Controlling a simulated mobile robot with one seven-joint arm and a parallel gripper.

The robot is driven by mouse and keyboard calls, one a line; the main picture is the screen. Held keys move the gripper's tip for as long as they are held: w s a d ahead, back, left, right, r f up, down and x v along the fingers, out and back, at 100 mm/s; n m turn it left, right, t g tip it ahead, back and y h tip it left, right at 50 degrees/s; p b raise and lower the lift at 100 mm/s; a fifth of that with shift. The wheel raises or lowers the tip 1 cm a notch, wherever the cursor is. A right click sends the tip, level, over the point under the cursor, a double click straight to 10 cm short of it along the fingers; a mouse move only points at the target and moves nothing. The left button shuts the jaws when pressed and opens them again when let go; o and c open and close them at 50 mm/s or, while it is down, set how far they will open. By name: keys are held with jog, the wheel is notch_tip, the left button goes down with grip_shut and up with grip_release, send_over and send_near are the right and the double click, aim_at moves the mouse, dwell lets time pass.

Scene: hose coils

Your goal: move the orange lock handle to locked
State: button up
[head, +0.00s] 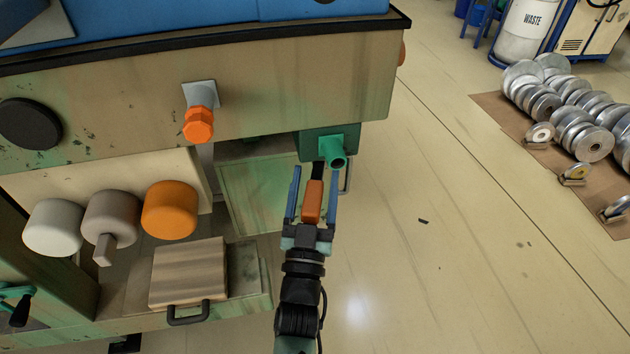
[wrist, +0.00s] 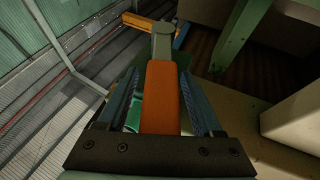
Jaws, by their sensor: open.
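The orange lock handle (head: 313,202) shows in the head view below the green spout on the machine's right end, with a dark stem at its far end. My gripper (head: 315,172) is open, with one blue finger on each side of the handle. In the wrist view the orange grip (wrist: 161,98) points away from me between the two fingers (wrist: 162,100), with a grey-green lever end (wrist: 163,42) beyond it. Narrow gaps seem to show beside the grip; I cannot tell whether a finger touches it. The handle's pivot is not clearly visible.
A green spout (head: 333,149) sticks out just beyond my fingers. An orange hex knob (head: 198,124) and an orange cylinder (head: 169,209) are on the machine to the left.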

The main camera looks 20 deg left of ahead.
jog(key=shift+c, duration=0.3)
grip_shut()
dwell(1.1)
